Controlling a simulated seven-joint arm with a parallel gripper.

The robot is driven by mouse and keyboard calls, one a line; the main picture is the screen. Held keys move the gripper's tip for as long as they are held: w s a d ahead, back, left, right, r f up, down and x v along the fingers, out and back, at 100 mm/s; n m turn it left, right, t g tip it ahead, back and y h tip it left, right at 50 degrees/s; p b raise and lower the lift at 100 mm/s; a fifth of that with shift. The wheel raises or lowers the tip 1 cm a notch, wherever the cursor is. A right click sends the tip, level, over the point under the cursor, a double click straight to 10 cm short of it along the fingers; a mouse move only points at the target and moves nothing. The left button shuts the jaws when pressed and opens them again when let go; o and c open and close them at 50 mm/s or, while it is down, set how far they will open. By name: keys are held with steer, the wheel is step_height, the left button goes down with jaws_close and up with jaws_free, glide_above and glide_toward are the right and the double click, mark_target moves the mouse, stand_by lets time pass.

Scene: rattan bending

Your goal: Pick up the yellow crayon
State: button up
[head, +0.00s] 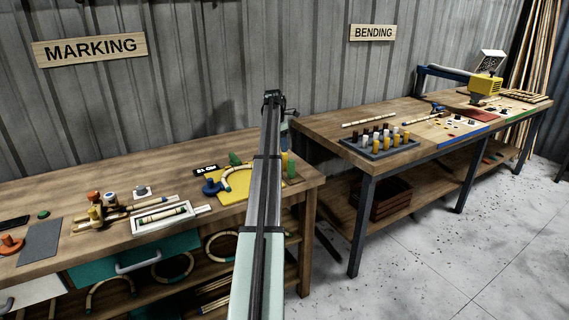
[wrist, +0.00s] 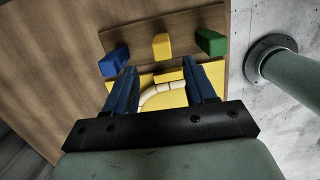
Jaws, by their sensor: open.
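The yellow crayon (wrist: 161,46) stands upright in the middle of a row of three in the wrist view, on a wooden base. In the head view, the yellow crayon (head: 284,163) is near the right end of the marking bench, just beside my arm. My gripper (wrist: 163,76) has two blue fingers, spread apart with no crayon between them. In the wrist view the crayon is just beyond the fingertips, between their lines. In the head view my arm hides much of the gripper.
A blue-looking crayon (wrist: 116,60) and a green crayon (wrist: 210,41) flank the yellow one. A yellow board (head: 240,180) with a curved pale rattan piece (wrist: 160,90) lies close by. The bench (head: 60,195) holds other tools at left. The bending bench (head: 320,124) stands at right.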

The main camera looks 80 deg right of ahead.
mark_target(285, 161)
steer(key=f, duration=0.4)
steer(key=shift+s+d, duration=0.2)
steer(key=shift+s, duration=0.05)
steer(key=shift+s+d+f, duration=0.1)
steer(key=shift+s+f, duration=0.1)
steer(key=shift+f, duration=0.65)
steer(key=shift+s+d+f, duration=0.1)
steer(key=shift+s+f, duration=0.1)
steer(key=shift+f, duration=0.7)
steer(key=shift+s+d+f, duration=0.1)
steer(key=shift+s+f, duration=0.1)
steer(key=shift+f, duration=0.65)
jaws_close()
